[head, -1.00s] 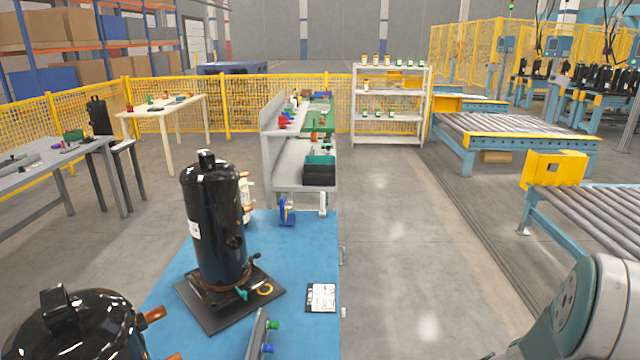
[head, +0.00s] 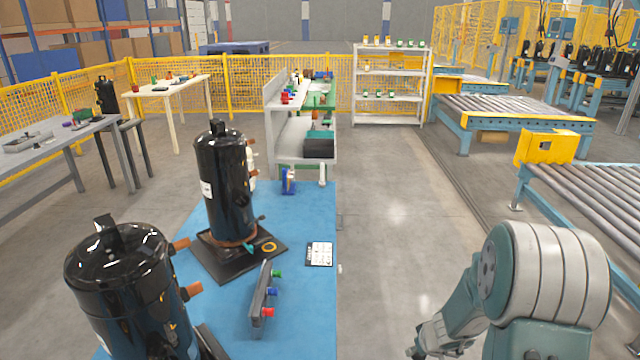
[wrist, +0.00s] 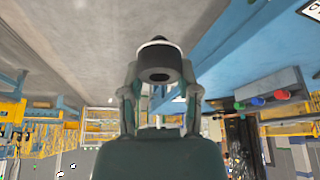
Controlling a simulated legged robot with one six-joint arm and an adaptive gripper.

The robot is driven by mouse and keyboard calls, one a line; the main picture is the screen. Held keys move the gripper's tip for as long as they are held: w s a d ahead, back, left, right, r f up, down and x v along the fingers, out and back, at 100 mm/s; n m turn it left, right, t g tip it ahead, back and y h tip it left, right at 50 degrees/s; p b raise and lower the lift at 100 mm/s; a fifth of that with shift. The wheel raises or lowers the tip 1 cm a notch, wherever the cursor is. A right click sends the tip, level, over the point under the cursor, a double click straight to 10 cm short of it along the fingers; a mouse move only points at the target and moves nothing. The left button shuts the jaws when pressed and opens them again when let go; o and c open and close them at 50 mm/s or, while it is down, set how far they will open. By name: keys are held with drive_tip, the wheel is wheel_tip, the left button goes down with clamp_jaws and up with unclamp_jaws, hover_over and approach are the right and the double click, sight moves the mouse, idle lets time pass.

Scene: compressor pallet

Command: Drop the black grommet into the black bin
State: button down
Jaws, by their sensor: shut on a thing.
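In the wrist view my gripper (wrist: 160,88) is shut on the black grommet (wrist: 160,63), a short dark ring with a hole facing the camera. In the head view my gripper (head: 418,350) is at the lower right, over the floor right of the blue table; the grommet cannot be made out there. A black bin (head: 319,149) stands on the lower level of the grey workbench beyond the blue table, in front of a teal bin. It is far ahead of my gripper, and its inside is hard to see.
The blue table (head: 310,215) holds two black compressors (head: 222,185) (head: 125,275), a bar with coloured knobs (head: 260,292) and a white label card (head: 319,254). A roller conveyor (head: 590,195) runs at the right. The floor aisle (head: 400,200) between them is clear.

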drive_tip(key=w+a+f+m+h, duration=0.1)
drive_tip(key=w+a+f+m, duration=0.1)
drive_tip(key=a, duration=1.1)
drive_tip(key=shift+w+f, duration=0.3)
drive_tip(key=shift+f, duration=0.3)
drive_tip(key=shift+d, duration=0.1)
